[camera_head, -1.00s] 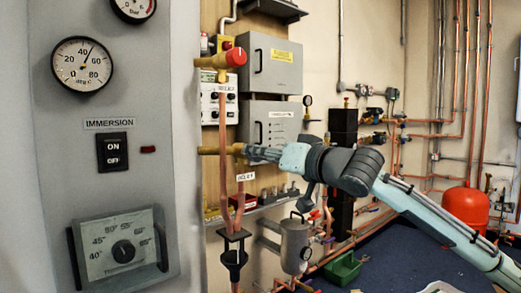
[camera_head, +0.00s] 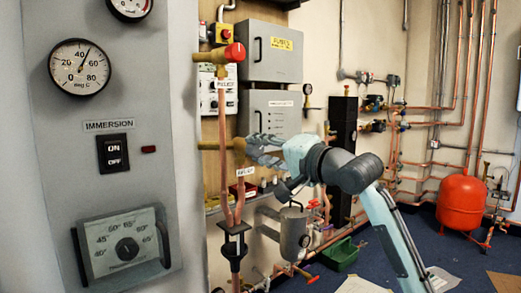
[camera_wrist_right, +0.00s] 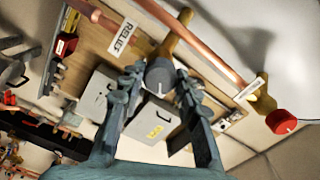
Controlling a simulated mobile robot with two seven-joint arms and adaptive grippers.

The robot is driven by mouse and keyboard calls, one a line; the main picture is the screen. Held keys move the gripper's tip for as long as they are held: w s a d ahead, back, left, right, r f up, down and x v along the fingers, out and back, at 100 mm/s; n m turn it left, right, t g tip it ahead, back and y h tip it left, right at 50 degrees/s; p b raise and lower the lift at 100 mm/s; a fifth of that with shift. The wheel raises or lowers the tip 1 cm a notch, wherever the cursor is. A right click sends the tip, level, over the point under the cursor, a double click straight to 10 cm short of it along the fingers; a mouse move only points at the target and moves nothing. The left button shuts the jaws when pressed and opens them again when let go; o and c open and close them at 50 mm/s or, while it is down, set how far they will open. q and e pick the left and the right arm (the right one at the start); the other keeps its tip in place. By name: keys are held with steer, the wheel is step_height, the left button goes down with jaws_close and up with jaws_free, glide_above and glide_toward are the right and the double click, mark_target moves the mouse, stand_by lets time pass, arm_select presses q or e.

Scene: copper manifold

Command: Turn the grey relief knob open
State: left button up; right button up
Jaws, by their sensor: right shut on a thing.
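The grey relief knob (camera_wrist_right: 160,76) sits on the end of a brass valve (camera_wrist_right: 178,38), beside a white "RELIEF" label (camera_wrist_right: 118,37). It has a pale line on its face. My right gripper (camera_wrist_right: 157,80) has one finger on each side of the knob and is shut on it. In the head view my right gripper (camera_head: 258,147) reaches in from the right to the brass valve (camera_head: 234,145). The fingers mostly hide the knob there. My left gripper is in neither current view.
A red knob (camera_head: 234,52) on another brass valve is above, and it also shows in the wrist view (camera_wrist_right: 281,121). Copper pipes (camera_head: 223,130) run beside the valve. Grey boxes (camera_head: 272,55) are on the board behind. The immersion panel (camera_head: 110,195) stands at left.

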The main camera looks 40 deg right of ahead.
steer(key=shift+m, duration=0.7)
steer(key=o, duration=1.2)
steer(key=shift+c, duration=0.2)
steer(key=s, duration=0.7)
steer(key=shift+s+d, duration=0.25)
steer(key=shift+f, duration=0.1)
